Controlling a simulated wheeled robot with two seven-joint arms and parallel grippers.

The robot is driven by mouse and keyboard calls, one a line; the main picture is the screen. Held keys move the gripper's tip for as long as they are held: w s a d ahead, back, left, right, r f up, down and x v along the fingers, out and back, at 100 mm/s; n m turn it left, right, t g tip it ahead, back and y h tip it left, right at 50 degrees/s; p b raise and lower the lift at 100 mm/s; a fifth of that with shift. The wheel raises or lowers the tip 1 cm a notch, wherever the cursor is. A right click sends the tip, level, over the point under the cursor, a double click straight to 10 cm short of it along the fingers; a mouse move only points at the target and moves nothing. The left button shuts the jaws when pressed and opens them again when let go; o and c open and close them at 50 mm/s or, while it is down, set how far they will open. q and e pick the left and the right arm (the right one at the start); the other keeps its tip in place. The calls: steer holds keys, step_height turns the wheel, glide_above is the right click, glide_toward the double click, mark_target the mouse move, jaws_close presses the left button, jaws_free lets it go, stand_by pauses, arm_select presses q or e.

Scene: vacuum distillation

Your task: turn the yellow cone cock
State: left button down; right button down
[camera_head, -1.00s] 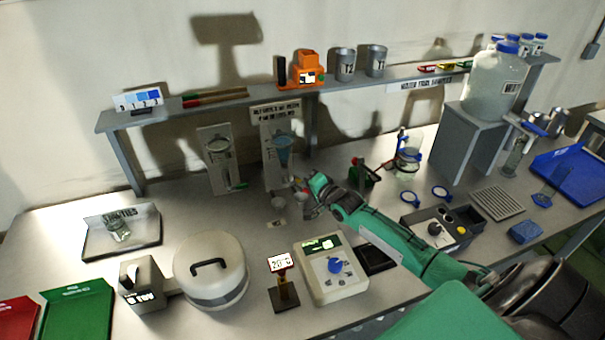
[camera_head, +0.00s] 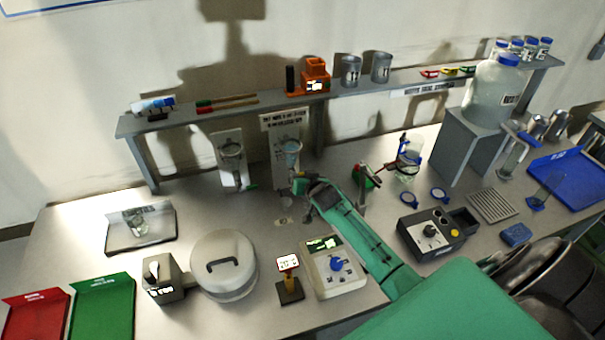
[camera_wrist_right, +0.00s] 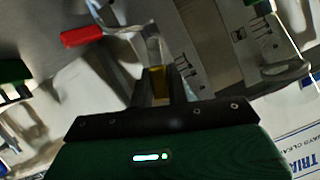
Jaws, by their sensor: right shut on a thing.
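My right gripper (camera_head: 299,186) reaches in from the lower right to the front of the pale board that carries a blue cone (camera_head: 291,147). In the right wrist view, the right gripper (camera_wrist_right: 159,88) is shut on a small yellow piece (camera_wrist_right: 158,80), which I take as the yellow cone cock. Only a narrow part of it shows between the fingers, and how far it is turned cannot be told. My left gripper is in neither view.
A second board with a clear cone (camera_head: 231,152) and a green piece stands just left. A red-handled part (camera_wrist_right: 80,37) is close to the fingers in the wrist view. A green-and-red stand (camera_head: 366,176) is right of my gripper. The shelf (camera_head: 215,110) runs behind.

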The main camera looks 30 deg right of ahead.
steer(key=shift+w+a+n+h, duration=0.1)
steer(key=shift+a+n+h, duration=0.45)
steer(key=shift+n, duration=0.25)
steer(key=shift+d+g, duration=0.1)
steer(key=shift+g, duration=0.2)
steer(key=c, duration=1.6)
jaws_free()
steer(key=shift+c, duration=0.2)
steer(key=shift+r, duration=0.1)
steer(key=b+v, duration=0.4)
steer(key=v, duration=0.9)
steer(key=shift+s, duration=0.35)
